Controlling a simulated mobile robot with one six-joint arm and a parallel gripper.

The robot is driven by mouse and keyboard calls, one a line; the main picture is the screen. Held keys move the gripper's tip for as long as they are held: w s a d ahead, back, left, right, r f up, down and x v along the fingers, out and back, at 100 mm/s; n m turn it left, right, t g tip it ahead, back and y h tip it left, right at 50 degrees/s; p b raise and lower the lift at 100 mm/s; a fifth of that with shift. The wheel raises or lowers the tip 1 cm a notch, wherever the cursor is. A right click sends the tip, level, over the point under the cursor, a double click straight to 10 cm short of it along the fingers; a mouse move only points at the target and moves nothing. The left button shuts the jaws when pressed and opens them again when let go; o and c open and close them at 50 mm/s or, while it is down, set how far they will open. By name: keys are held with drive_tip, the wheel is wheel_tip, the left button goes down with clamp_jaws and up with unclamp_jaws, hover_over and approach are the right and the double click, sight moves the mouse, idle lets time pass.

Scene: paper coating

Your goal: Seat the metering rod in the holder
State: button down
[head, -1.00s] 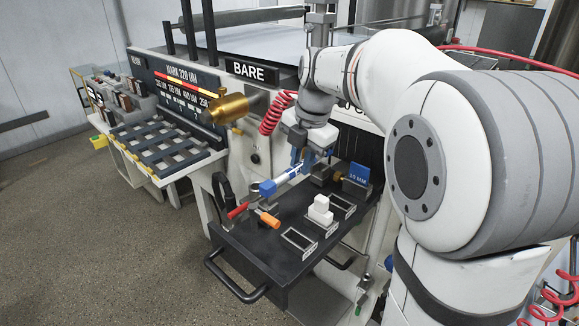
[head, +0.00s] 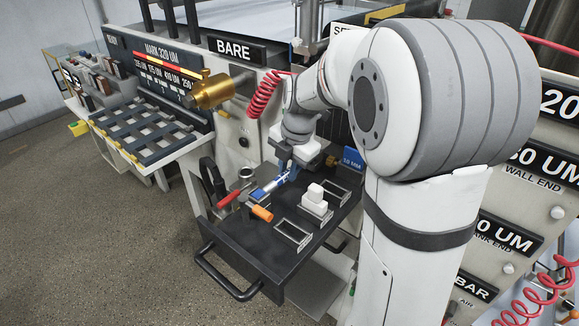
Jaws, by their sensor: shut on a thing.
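My gripper (head: 287,169) has blue fingers and points down over the black tray. It is shut on the upper end of a slim white-and-blue rod-like thing (head: 270,187), which slants down to the left; I cannot tell surely that this is the metering rod. The wrist and fingers hide part of the grip, and I cannot tell whether the rod touches the tray. A brass cylinder (head: 212,92) projects from the machine front at upper left. I cannot tell which fitting is the holder.
The black tray (head: 225,242) has a front handle (head: 228,287). A slatted rack (head: 140,130) stands left.

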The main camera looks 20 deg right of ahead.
drive_tip(key=shift+f, duration=0.2)
drive_tip(key=c, duration=1.3)
unclamp_jaws()
drive_tip(key=shift+r, duration=0.1)
wheel_tip(320, 180, up, 11)
drive_tip(key=s+d, duration=0.1)
drive_tip(key=s, duration=0.1)
drive_tip(key=s+f+m, duration=0.5)
drive_tip(key=s+m, duration=0.4)
drive_tip(key=m, duration=0.3)
drive_tip(key=s+a+f+m+t+h, duration=0.1)
drive_tip(key=s+f+m, duration=0.3)
drive_tip(key=s+m, duration=0.6)
drive_tip(key=m+b, duration=0.1)
drive_tip(key=m, duration=0.2)
drive_tip(key=shift+s+f, duration=0.3)
drive_tip(key=shift+f, duration=0.05)
